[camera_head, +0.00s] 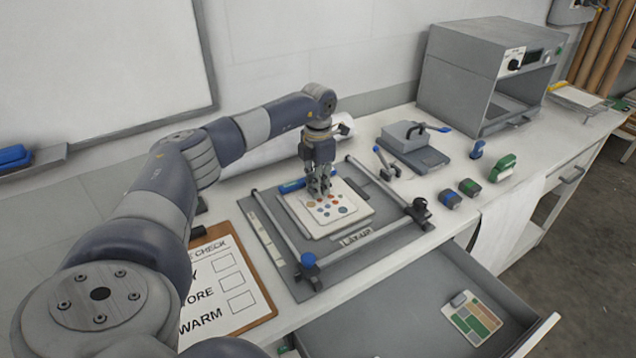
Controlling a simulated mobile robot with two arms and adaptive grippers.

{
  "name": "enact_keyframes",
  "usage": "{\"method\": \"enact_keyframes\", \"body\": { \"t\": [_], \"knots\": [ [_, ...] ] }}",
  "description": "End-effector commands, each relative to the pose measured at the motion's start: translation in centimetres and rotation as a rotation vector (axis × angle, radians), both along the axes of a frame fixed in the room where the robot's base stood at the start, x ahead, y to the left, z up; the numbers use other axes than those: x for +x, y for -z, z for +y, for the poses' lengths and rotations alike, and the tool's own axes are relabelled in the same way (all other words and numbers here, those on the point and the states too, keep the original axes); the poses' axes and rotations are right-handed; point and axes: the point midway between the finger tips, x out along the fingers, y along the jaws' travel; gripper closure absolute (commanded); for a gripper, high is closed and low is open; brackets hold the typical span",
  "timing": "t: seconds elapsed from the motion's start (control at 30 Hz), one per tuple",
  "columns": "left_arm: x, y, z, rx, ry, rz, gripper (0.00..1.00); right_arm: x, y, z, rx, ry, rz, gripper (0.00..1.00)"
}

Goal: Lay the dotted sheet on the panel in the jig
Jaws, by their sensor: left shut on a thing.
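My left gripper (319,194) points straight down over the grey jig (270,235) and is shut on the far part of the dotted sheet (345,212). The sheet is white with several coloured dots. It is over the pale panel (311,227) in the jig, and the panel's edges show around it. I cannot tell whether the sheet lies flat on the panel or hangs just above it. The fingers hide part of the sheet's far edge. My right gripper is not in view.
Rails and a blue knob (308,261) border the jig. A clipboard checklist (228,287) lies at left. An open drawer (400,315) in front holds a patterned card (472,317). A grey press (485,75), a clamp block (415,147) and small blue and green items stand at right.

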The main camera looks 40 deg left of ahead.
Motion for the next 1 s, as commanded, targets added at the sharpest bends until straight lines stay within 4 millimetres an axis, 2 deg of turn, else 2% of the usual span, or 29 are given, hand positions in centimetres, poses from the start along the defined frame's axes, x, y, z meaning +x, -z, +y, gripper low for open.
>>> {"method": "enact_keyframes", "body": {
  "t": [0.03,0.1,0.13,0.4,0.57,0.67,1.0],
  "knots": [
    [0.0,0.2,0.0,0.0,0.0,0.001,0.82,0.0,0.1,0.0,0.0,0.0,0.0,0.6],
    [0.0,0.1,0.0,0.0,0.0,0.0,0.66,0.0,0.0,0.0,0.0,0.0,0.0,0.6],
    [0.0,0.1,0.0,0.0,0.0,0.0,0.64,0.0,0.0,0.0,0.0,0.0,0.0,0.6],
    [0.0,0.1,0.0,0.0,0.0,0.0,0.64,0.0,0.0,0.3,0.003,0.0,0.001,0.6],
    [0.1,-0.7,0.0,0.0,0.0,-0.001,0.64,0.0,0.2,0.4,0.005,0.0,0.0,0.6],
    [0.1,-2.3,0.0,0.0,0.0,-0.004,0.64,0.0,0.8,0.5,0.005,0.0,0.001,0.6],
    [0.1,-9.4,-0.1,0.0,0.001,-0.003,0.64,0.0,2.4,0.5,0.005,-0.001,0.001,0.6]
  ]
}}
